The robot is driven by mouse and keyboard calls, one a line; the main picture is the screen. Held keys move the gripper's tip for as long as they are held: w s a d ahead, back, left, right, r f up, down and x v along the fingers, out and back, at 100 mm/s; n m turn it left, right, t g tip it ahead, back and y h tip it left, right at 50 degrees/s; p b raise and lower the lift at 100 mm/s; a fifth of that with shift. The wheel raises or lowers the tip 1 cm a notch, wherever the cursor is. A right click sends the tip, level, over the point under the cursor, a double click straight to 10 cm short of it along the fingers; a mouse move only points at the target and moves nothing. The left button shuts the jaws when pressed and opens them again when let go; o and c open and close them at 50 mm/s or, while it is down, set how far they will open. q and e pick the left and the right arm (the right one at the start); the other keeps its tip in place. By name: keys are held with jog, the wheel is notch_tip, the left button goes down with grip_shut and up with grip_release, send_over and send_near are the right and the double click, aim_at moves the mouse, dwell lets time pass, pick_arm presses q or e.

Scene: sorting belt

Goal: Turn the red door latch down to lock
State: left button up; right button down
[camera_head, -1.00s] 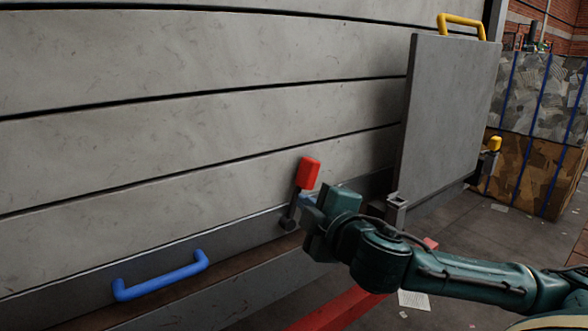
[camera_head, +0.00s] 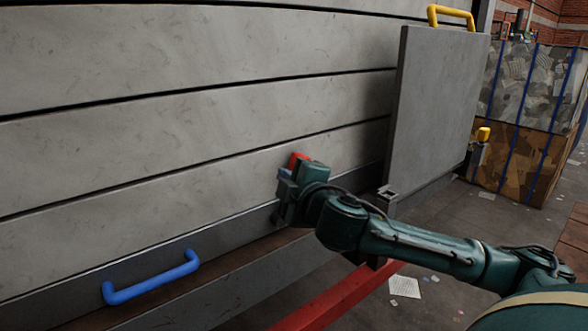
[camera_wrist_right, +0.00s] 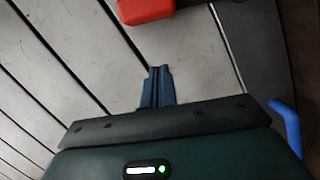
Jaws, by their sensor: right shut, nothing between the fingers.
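The red latch grip (camera_head: 299,158) shows just above my right gripper in the head view, at the lower edge of the grey slatted door (camera_head: 200,100). The gripper and wrist hide its dark lever and pivot there. In the right wrist view the red grip (camera_wrist_right: 145,9) is at the top edge, beyond the fingertips, with a visible gap in the picture. My right gripper (camera_head: 284,176) is in front of the latch. Its blue-grey fingers (camera_wrist_right: 157,85) are shut together with nothing between them. I cannot tell whether it touches the latch. My left gripper is not in view.
A blue handle (camera_head: 152,279) is on the door's lower rail at left. A grey panel (camera_head: 435,110) with a yellow handle (camera_head: 451,15) stands right of the latch. A red rail (camera_head: 335,297) runs below my arm. Strapped bales (camera_head: 520,120) stand at far right.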

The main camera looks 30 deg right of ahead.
pick_arm(q)
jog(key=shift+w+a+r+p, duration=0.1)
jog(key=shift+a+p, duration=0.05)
jog(key=shift+p, duration=0.25)
pick_arm(e)
jog(key=w+d+f, duration=0.1)
jog(key=w+d, duration=0.3)
jog(key=shift+d+f, duration=0.15)
jog(key=shift+f, duration=0.2)
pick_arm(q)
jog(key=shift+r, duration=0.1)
